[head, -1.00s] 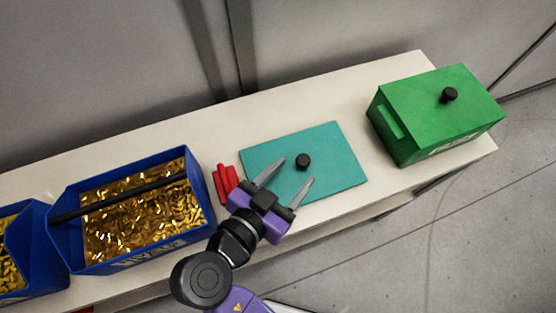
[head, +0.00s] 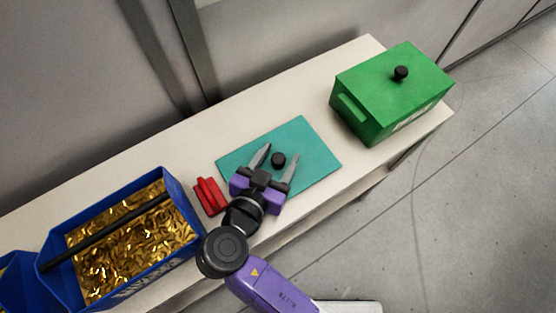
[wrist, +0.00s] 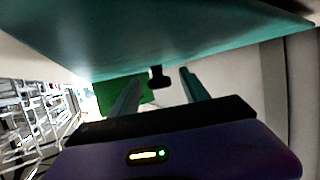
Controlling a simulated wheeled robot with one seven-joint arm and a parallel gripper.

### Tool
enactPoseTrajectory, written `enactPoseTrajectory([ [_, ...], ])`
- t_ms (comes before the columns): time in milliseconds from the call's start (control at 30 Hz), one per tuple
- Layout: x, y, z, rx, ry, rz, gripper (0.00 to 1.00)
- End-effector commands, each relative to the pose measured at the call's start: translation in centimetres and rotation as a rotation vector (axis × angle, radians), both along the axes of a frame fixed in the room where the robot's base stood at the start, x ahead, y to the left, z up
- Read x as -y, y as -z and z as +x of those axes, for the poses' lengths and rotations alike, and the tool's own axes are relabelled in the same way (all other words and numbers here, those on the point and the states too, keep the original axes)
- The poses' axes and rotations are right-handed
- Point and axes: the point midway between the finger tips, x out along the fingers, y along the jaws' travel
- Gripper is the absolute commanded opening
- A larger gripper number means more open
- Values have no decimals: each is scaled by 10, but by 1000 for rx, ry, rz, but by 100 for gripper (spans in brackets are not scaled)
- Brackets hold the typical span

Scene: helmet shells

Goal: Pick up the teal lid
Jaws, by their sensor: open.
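The teal lid (head: 315,163) is a flat rectangular plate lying on the pale bench, with a small black knob (head: 278,160) near its middle. My gripper (head: 281,152) is open over the lid, with one finger on each side of the knob. In the wrist view the lid (wrist: 165,35) fills the upper part. The knob (wrist: 158,77) shows there between the tips of my open gripper (wrist: 161,75), with a gap to both fingers. My gripper and arm hide part of the lid's near edge in the head view.
A green box (head: 390,95) with a black knob stands to the right on the bench (head: 300,85). Red pieces (head: 209,196) lie just left of the lid. A blue bin (head: 188,187) of gold pieces stands farther left. A wall rises behind.

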Motion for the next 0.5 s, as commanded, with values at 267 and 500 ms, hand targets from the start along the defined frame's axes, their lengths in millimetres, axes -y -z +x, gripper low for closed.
enactPoseTrajectory([
  [267,0,0,0,0,0,0,17],
  [500,0,-1,0,1,0,0,0],
])
